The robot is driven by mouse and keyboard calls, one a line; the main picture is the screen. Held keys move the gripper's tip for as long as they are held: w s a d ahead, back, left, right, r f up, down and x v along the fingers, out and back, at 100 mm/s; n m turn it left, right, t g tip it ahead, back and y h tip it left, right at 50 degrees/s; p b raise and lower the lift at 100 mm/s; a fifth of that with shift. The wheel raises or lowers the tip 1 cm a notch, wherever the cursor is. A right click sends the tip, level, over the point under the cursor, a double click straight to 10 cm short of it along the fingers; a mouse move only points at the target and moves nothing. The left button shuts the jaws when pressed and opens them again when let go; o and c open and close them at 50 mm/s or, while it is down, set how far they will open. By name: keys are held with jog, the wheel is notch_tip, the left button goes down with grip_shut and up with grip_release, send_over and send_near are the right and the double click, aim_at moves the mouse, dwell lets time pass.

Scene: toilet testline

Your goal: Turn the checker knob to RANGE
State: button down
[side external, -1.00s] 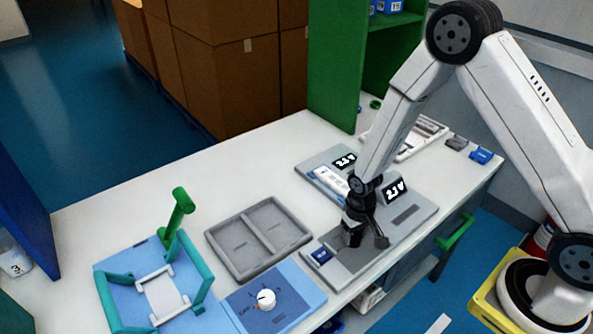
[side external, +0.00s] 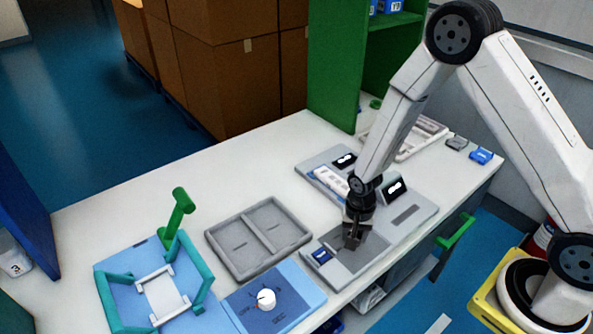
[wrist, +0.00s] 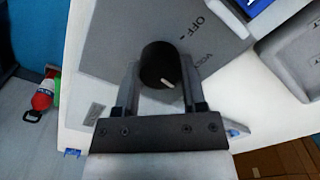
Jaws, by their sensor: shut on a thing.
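My gripper (wrist: 160,85) is shut on the knob, one finger on each side. In the side external view my gripper (side external: 353,238) is low over the checker panel (side external: 345,268) and hides the knob. Two small displays (side external: 346,161) (side external: 394,187) are lit, but their text is unclear.
An empty grey two-part tray (side external: 222,240), a blue panel with a white dial (side external: 266,299) and a blue fixture with a green lever clamp (side external: 176,215) stand to the left. A green shelf (side external: 335,75) rises behind.

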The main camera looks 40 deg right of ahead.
jog(key=shift+m, duration=1.5)
jog(key=shift+c, duration=0.8)
grip_release()
jog(key=shift+r, duration=0.1)
jog(key=shift+r, duration=3.85)
